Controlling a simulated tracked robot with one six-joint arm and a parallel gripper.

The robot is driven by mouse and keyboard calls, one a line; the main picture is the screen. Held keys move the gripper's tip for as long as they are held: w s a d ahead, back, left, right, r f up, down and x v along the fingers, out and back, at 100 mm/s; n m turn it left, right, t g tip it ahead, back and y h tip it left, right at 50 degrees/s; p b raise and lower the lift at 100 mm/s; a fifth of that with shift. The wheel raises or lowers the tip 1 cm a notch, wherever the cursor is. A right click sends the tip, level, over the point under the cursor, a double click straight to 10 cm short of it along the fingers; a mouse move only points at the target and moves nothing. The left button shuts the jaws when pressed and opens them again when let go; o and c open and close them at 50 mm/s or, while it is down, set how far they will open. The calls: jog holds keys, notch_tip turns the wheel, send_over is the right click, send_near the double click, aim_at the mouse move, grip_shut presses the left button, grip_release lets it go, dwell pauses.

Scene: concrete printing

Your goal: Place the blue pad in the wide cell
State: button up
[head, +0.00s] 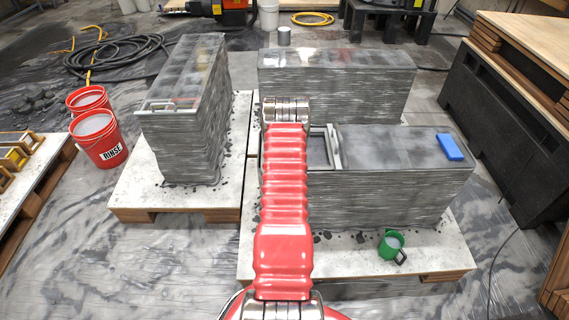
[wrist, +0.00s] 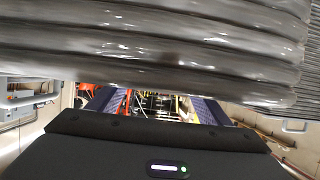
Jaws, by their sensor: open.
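The blue pad (head: 449,147) lies on the top right end of the front right printed concrete block (head: 400,190). An open cell (head: 319,151) shows at the left of that block's top, partly hidden by my red arm. I cannot tell whether it is the wide cell. In the wrist view, my gripper (wrist: 153,106) is open, its two dark fingers apart and no object seen between them. A layered grey concrete wall (wrist: 150,45) fills the upper part of that view, close by. The gripper is hidden in the head view.
Two more printed blocks stand on pallets, one at left (head: 185,130) and one behind (head: 340,75). Red buckets (head: 100,138) stand at far left. A dark bench (head: 500,120) stands at right.

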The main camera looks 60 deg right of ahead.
jog(key=v, duration=0.9)
jog(key=shift+s+a+r, duration=0.15)
jog(key=shift+a+r, duration=0.05)
jog(key=shift+a, duration=0.05)
dwell(0.5)
